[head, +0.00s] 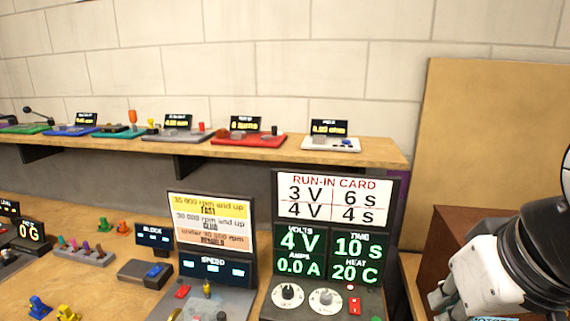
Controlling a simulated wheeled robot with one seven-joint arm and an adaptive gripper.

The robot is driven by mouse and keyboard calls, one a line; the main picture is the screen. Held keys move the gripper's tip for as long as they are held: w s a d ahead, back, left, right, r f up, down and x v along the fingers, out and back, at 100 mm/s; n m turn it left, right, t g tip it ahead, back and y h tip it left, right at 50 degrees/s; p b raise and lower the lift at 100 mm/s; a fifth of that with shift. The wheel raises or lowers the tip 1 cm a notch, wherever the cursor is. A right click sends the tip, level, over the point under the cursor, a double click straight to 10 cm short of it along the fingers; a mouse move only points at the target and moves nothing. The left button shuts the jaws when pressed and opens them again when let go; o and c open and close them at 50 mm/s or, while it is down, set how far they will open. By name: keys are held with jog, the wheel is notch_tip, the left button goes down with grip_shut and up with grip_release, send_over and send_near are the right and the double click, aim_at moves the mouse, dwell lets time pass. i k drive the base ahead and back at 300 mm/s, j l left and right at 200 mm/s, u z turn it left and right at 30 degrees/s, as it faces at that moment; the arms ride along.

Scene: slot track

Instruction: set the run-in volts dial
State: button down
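The run-in station (264,311) stands on the bench at lower centre. I cannot read labels on either dial. The green readout (300,240) shows 4 V, 10 s, 0.0 A and 20 C. The run-in card (334,199) above lists 3 V 6 s and 4 V 4 s. My gripper (438,303) is at lower right, apart from the dials; its finger opening is unclear.
A red switch (355,306) sits right of the dials. The speed station (211,268) stands close on their left. A brown box (448,234) is behind my arm. A shelf (385,152) with several small stations runs along the wall.

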aim_at(287, 291)
jog(key=j+z, duration=0.2)
jog(key=j, duration=0.65)
jog(key=k+j+z, duration=0.2)
jog(key=j, duration=0.65)
jog(key=i, duration=0.1)
